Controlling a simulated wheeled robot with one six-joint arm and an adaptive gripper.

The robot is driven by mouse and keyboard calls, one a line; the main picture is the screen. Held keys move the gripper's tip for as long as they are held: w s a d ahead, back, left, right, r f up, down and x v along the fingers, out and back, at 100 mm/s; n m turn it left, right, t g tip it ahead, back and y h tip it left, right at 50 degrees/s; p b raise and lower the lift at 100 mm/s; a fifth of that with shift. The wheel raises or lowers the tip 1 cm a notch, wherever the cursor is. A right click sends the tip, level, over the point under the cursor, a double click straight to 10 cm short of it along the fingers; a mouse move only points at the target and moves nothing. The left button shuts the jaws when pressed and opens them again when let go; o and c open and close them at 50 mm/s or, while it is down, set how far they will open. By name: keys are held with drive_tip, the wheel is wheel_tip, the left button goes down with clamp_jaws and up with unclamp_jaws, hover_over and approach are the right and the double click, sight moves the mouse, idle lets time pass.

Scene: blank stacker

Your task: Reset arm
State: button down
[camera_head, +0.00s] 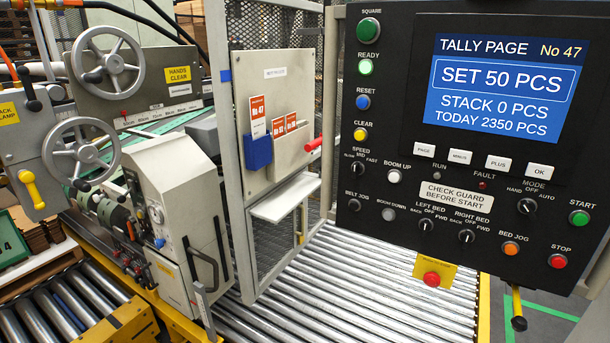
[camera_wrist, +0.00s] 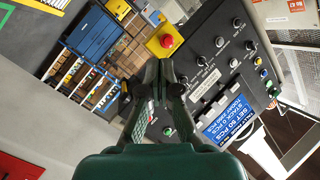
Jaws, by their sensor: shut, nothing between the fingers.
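My gripper (camera_wrist: 158,68) shows in the wrist view, its dark fingers shut and empty. It is not seen in the head view. The black control panel (camera_head: 400,150) fills the right of the head view, and it also lies right of my fingers in the wrist view (camera_wrist: 205,60). Its blue screen (camera_head: 500,85) reads "TALLY PAGE No 47", "SET 50 PCS", "STACK 0 PCS", "TODAY 2350 PCS". The green READY lamp (camera_head: 365,67) is lit. A red mushroom button (camera_head: 432,279) on a yellow box hangs below the panel and also shows just beyond my fingertips in the wrist view (camera_wrist: 167,41).
A roller bed (camera_head: 360,290) runs under the panel. A mesh guard frame (camera_head: 240,150) with a tag board (camera_head: 278,110) stands left of it. Two handwheels (camera_head: 108,62) and grey machinery are at far left.

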drive_tip(key=s+a+f+n+g+y, duration=0.1)
drive_tip(key=s+a+n, duration=0.3)
drive_tip(key=s, duration=0.8)
drive_tip(key=s+a+f+n+g+y, duration=0.1)
drive_tip(key=s+a+f+n, duration=0.2)
drive_tip(key=s, duration=1)
drive_tip(key=a+n, duration=0.1)
drive_tip(key=n, duration=0.2)
drive_tip(key=shift+a+y, duration=0.2)
drive_tip(key=shift+y, duration=0.1)
